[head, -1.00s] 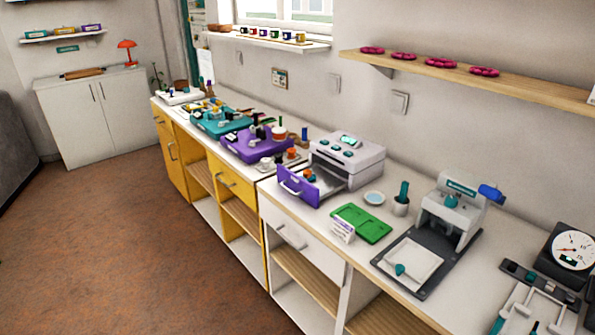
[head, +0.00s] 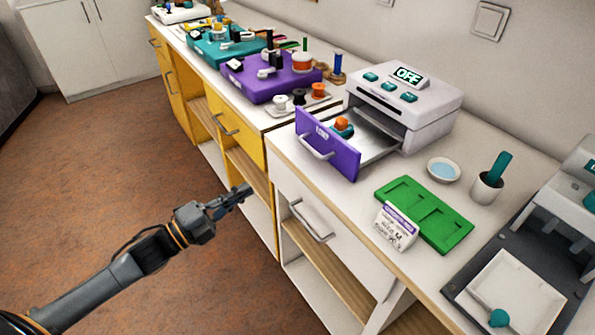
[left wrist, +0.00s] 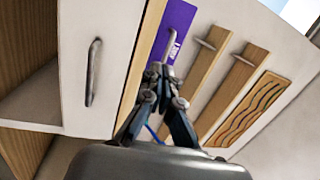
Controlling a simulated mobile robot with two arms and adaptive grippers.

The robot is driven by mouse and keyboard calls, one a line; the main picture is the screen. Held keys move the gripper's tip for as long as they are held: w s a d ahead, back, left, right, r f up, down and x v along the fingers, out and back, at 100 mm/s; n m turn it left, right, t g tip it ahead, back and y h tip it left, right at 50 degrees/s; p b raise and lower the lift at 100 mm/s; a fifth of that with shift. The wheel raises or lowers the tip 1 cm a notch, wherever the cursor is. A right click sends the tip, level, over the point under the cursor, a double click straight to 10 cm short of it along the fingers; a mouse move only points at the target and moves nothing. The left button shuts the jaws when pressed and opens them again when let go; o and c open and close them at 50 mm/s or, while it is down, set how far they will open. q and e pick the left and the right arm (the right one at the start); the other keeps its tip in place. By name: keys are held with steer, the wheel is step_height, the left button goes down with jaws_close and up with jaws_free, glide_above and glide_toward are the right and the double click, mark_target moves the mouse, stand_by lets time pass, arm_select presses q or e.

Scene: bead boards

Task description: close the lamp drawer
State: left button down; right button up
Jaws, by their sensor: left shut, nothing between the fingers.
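The lamp drawer (head: 328,146) has a purple front with a pale handle and stands pulled out from the white lamp unit (head: 407,95), whose display reads OFF. An orange and teal piece (head: 343,127) sits in the open drawer. My left gripper (head: 246,189) is shut and empty, below and to the left of the drawer, out in front of the counter. In the left wrist view, the purple drawer front (left wrist: 176,30) shows beyond my left gripper (left wrist: 160,72), apart from it as far as I can tell. My right gripper is not in view.
A purple case (head: 270,78) stands to the left. The floor before the counter is clear.

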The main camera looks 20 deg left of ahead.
arm_select(q)
steer(key=d+r+m+h, duration=0.1)
steer(key=r, duration=0.1)
glide_toward(308, 149)
steer(key=x, duration=0.5)
steer(key=shift+w+d, duration=0.1)
steer(key=shift+w, duration=0.25)
steer(key=shift+w+d, duration=0.35)
steer(key=shift+w, duration=0.05)
steer(key=shift+w+d, duration=0.1)
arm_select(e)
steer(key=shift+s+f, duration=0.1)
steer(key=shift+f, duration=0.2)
